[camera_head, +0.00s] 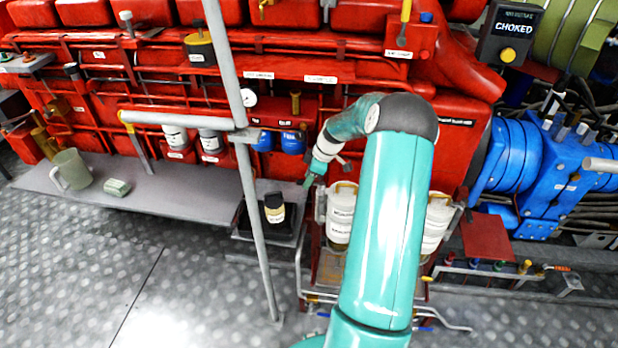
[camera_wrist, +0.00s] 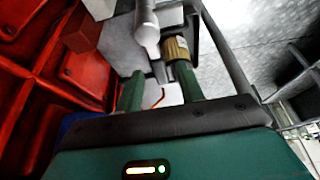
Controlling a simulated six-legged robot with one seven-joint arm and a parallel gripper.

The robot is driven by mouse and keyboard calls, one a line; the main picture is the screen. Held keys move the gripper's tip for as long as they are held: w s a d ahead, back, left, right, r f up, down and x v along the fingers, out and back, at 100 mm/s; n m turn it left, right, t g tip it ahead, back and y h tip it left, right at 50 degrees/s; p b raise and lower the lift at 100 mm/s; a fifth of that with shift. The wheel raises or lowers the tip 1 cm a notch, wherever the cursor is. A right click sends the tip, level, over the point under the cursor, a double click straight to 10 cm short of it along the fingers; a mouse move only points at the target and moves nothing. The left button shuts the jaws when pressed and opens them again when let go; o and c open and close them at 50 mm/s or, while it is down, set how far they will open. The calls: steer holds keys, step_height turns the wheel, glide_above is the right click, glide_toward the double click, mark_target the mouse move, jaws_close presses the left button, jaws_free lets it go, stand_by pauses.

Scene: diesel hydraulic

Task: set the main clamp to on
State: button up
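No label that I can read names the main clamp, so I cannot tell which part it is. My gripper (camera_head: 312,178) is at the end of my teal arm, in front of the red engine block, left of a white canister (camera_head: 341,212). In the wrist view my gripper (camera_wrist: 160,70) has its two green fingers apart. A pale grey rounded bar (camera_wrist: 147,30) and a ribbed brass-coloured cap (camera_wrist: 177,48) show just beyond the fingertips. I cannot tell whether the right finger touches the cap. Nothing is clearly held.
A grey upright pole (camera_head: 250,180) and a horizontal pipe (camera_head: 180,119) stand left of my gripper. A dark bottle (camera_head: 274,208) stands below it. A grey shelf (camera_head: 180,195) holds a jug (camera_head: 73,169). Blue machinery (camera_head: 545,165) is at right. Open patterned floor lies at front left.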

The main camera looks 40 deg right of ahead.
steer(key=shift+f, duration=0.1)
jaws_close()
